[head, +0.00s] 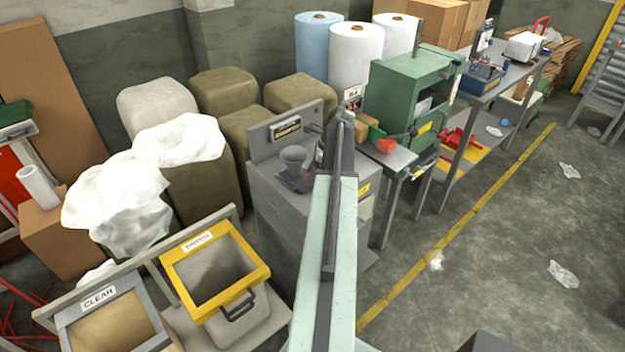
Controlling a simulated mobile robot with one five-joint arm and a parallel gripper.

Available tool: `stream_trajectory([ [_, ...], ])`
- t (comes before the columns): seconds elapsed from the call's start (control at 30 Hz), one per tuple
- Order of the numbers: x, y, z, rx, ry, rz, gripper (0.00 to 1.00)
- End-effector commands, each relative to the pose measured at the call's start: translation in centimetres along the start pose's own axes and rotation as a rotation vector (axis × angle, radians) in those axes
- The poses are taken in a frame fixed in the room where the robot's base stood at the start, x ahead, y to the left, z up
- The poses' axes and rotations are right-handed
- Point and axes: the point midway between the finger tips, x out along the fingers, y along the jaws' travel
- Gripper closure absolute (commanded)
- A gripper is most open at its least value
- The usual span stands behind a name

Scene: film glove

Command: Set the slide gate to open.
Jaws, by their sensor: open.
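My arm reaches from the bottom middle up over a grey machine cabinet (275,215). My gripper (343,118) is at its far end, small and seen from behind; it is open, with nothing seen between the jaws. On the cabinet top, left of my gripper, a dark grey funnel-like cup (293,160) stands on a flat grey base. Behind it an upright panel (265,145) carries a dark label and a small knob (316,128). I cannot tell which part is the slide gate, or its position. My arm hides the cabinet's right part.
A yellow-rimmed bin marked TINTED (263,268) and a grey-rimmed bin marked CLEAR (65,330) stand at lower left. A green machine (400,90) and a workbench (510,75) stand right of the cabinet. Large sacks stand behind. The floor (500,250) at right is mostly clear.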

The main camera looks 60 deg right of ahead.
Motion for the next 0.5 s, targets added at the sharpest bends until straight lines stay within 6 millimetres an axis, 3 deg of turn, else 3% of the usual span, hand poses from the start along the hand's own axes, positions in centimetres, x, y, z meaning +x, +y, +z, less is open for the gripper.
stream_trajectory([
  [0.13,-0.17,-0.01,0.04,0.0,0.0,0.0,0.51],
  [0.3,-0.19,-0.01,0.02,0.0,0.0,0.0,0.98],
  [0.5,-0.2,-0.01,-0.02,0.001,0.0,0.0,1.0],
])
